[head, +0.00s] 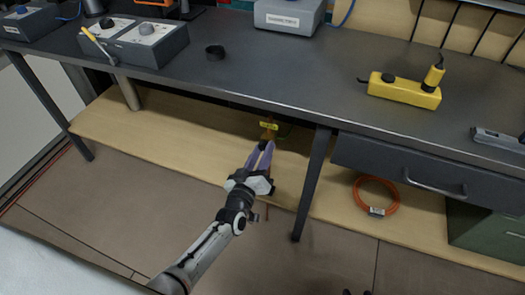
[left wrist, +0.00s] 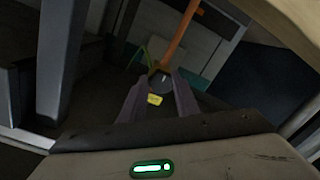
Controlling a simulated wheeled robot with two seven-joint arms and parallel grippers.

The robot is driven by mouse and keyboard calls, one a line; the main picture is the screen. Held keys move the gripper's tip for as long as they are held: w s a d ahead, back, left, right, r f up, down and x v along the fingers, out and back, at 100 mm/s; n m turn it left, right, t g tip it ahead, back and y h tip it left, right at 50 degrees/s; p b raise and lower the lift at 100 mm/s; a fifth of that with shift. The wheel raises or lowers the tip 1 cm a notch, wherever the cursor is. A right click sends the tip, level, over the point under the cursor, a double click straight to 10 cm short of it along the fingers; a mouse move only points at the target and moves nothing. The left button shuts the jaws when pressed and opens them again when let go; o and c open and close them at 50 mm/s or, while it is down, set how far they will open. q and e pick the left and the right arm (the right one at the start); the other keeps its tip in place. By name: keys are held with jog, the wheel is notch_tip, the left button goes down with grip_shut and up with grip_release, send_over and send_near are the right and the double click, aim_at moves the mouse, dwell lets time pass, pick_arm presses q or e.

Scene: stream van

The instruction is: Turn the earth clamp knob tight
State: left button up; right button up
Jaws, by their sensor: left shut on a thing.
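My left gripper (head: 266,147) reaches under the front edge of the bench, its purple fingers close together. In the left wrist view the fingertips (left wrist: 162,82) are shut on a dark round knob (left wrist: 161,77), taken to be the earth clamp knob. The fingers hide most of the clamp in the head view.
The dark bench top (head: 300,85) overhangs the work spot, with a bench leg (head: 312,185) to its right. A wooden lower shelf (head: 170,135) runs below. An orange cable coil (head: 377,196) lies to the right. A green wire (left wrist: 137,58) runs near the knob.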

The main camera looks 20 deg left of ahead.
dwell(0.5)
pick_arm(q)
jog(key=o, duration=1)
jog(key=shift+o, duration=0.2)
jog(key=s+p, duration=0.2)
jog(key=s, duration=0.8)
jog(key=shift+s, duration=0.2)
jog(key=shift+r, duration=0.1)
